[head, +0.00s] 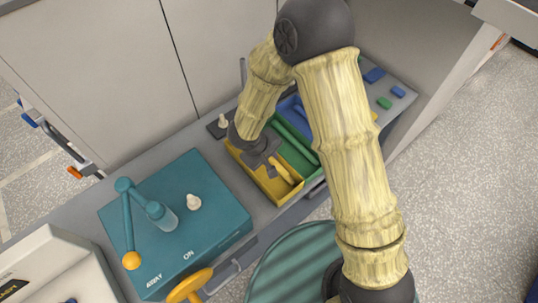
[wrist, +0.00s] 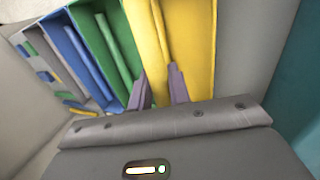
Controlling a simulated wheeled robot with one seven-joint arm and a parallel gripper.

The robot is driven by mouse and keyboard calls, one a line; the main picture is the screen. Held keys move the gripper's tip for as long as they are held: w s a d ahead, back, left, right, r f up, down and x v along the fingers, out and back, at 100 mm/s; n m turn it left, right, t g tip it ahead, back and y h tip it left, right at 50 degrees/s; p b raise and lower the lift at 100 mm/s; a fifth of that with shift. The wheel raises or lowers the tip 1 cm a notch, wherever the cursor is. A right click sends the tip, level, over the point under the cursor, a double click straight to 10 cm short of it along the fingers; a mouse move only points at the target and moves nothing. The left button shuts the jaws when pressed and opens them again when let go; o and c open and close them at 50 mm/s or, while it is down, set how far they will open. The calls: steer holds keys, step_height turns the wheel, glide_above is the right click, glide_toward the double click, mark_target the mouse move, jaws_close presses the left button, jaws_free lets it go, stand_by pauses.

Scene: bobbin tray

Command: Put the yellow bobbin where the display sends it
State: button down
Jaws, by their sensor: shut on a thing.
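The yellow bobbin (head: 283,171) is a slim rod lying in the yellow compartment (head: 262,183) of the tray, at the compartment's near end. My gripper (head: 268,163) reaches down into this compartment. In the wrist view its two grey fingers (wrist: 160,88) are closed on the yellow bobbin (wrist: 159,40), low between the yellow walls. The fingers hide part of the rod. I cannot make out a display that tells where the bobbin belongs.
Green (wrist: 120,50) and blue (wrist: 75,50) compartments with rods lie beside the yellow one. Small blue and green blocks (head: 384,102) lie on grey beyond. A teal box (head: 172,247) with a lever, a white knob and the words AWAY and ON stands at left. My forearm hides part of the tray.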

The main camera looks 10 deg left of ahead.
steer(key=shift+w+f+b, duration=0.1)
steer(key=shift+f+b, duration=0.6)
steer(key=shift+f, duration=0.9)
steer(key=c, duration=1.2)
jaws_free()
steer(key=shift+c, duration=0.2)
steer(key=shift+r, duration=0.1)
steer(key=v, duration=1.7)
steer(key=shift+r, duration=0.2)
steer(key=p+v, duration=0.5)
steer(key=v, duration=0.2)
steer(key=shift+r, duration=0.35)
